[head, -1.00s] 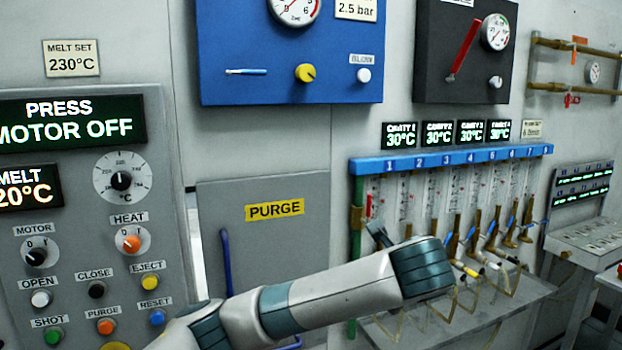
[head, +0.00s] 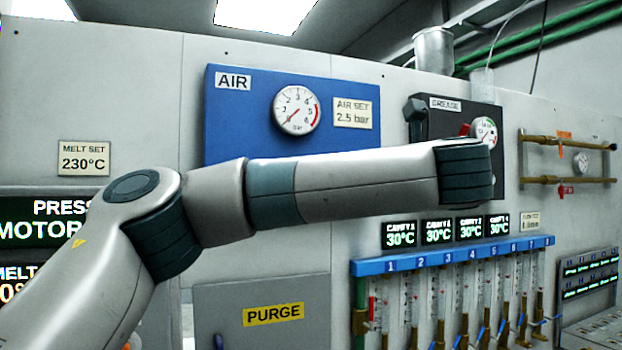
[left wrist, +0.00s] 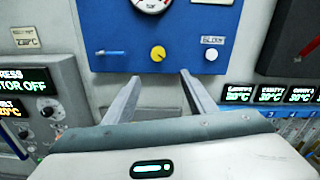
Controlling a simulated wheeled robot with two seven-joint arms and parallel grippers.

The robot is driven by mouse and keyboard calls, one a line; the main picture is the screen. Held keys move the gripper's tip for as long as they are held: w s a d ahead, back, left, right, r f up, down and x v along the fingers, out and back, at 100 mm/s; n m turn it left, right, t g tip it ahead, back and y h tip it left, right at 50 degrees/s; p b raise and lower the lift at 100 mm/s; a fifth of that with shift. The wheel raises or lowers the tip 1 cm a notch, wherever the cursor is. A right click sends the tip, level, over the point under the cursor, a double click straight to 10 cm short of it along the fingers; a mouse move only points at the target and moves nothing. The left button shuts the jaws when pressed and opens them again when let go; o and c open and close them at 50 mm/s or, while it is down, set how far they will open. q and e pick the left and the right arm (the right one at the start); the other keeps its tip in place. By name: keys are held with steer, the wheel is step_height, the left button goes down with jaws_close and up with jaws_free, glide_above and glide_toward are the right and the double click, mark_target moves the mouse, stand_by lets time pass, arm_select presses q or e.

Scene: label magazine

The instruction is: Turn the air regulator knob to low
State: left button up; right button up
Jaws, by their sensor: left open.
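The yellow air regulator knob (left wrist: 158,53) is on the lower part of the blue AIR panel (left wrist: 115,40) in the left wrist view. Its exact setting is too small to tell. My left gripper (left wrist: 160,77) is open and empty, its two fingers pointing toward the panel, with the knob appearing between and just above the fingertips. In the head view my left arm crosses in front of the blue panel (head: 240,130) and hides the knob; the gripper itself is not clearly seen there. The AIR gauge (head: 297,110) has its needle toward the lower left. My right gripper is not in view.
A blue-white lever (left wrist: 110,53) is left of the knob and a white button (left wrist: 211,54) right of it. A dark grease panel (head: 470,125) stands to the right. Below are the grey PURGE door (head: 235,300) and the blue numbered manifold (head: 455,256).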

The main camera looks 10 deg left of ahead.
arm_select(q)
steer(key=shift+a+r, duration=0.2)
steer(key=shift+r, duration=0.15)
steer(key=p+x, duration=1.6)
steer(key=x, duration=0.1)
stand_by(0.4)
steer(key=shift+w+a+r, duration=0.1)
steer(key=shift+a+r, duration=0.05)
steer(key=c, duration=1)
